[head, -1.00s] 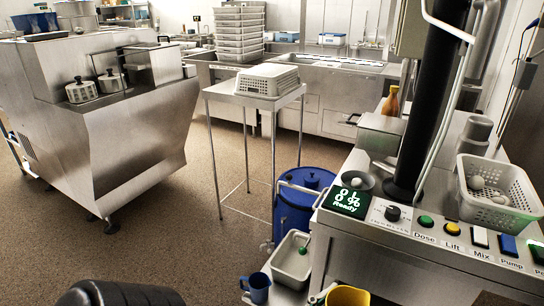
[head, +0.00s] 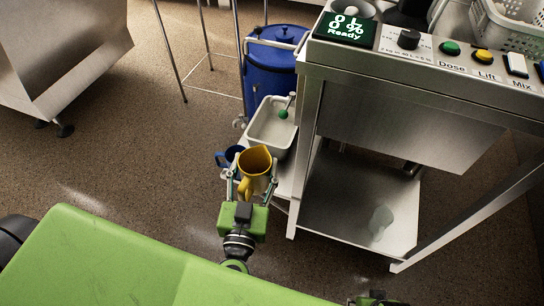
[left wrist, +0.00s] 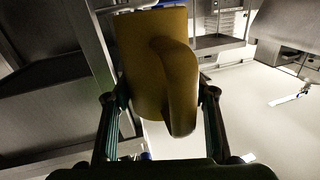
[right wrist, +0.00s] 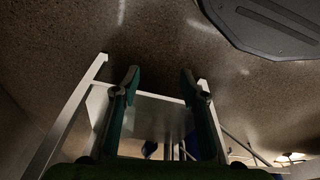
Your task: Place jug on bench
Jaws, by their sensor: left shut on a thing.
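My left gripper (head: 252,180) is shut on a yellow jug (head: 255,160), which it holds upright in the head view. The jug (left wrist: 150,70) fills the middle of the left wrist view, its handle towards the camera, between the two fingers (left wrist: 160,95). A low metal surface, perhaps the bench (head: 284,182), shows just behind and right of the jug, mostly hidden by it and a white tub. I cannot tell whether the jug touches it. My right gripper (right wrist: 159,75) is open and empty; only a bit of it shows at the head view's bottom edge.
A blue jug (head: 221,158) is just behind the yellow one. A white tub (head: 270,128) and a blue barrel (head: 270,70) stand further back. The steel machine (head: 400,130) with a lower shelf (head: 345,205) is at right.

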